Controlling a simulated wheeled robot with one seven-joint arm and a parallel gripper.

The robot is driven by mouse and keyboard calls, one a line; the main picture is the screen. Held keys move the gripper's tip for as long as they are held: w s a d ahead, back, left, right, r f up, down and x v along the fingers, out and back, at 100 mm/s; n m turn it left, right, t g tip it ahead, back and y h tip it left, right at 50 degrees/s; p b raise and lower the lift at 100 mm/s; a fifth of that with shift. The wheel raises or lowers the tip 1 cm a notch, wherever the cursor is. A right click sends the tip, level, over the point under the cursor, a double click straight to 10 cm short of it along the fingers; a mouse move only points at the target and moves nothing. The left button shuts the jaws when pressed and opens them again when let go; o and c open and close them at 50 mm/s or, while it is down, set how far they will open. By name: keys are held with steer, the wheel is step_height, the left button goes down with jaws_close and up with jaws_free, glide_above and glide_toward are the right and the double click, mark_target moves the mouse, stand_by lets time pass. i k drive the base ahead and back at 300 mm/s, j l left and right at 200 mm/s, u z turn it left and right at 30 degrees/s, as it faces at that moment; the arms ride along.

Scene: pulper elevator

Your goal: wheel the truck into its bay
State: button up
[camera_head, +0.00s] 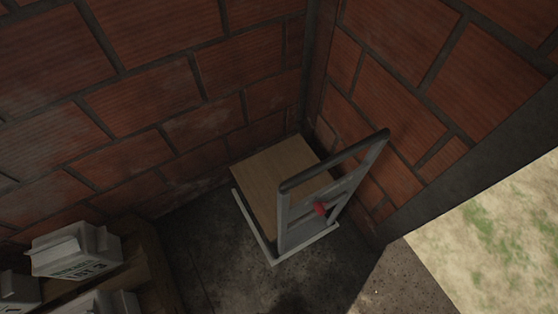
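The truck (285,228) is a low platform with a grey metal frame and an upright handle with a dark top bar. It stands in the corner between two brick walls, its handle side towards the lower right. A light wooden board or box top (268,185) covers its platform. A small red part (320,208) sits on the handle frame. The truck's wheels are hidden. No marked bay shows on the floor. My gripper is not in view.
Brick walls (180,110) rise behind and to the right (385,100) of the truck. White labelled sacks or blocks (78,252) lie on wooden boards (155,265) at the lower left. Bare dark floor (215,265) lies between. An opening to sunlit ground (490,235) is at the right.

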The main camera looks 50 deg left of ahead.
mark_target(289, 172)
steer(key=u, duration=1.05)
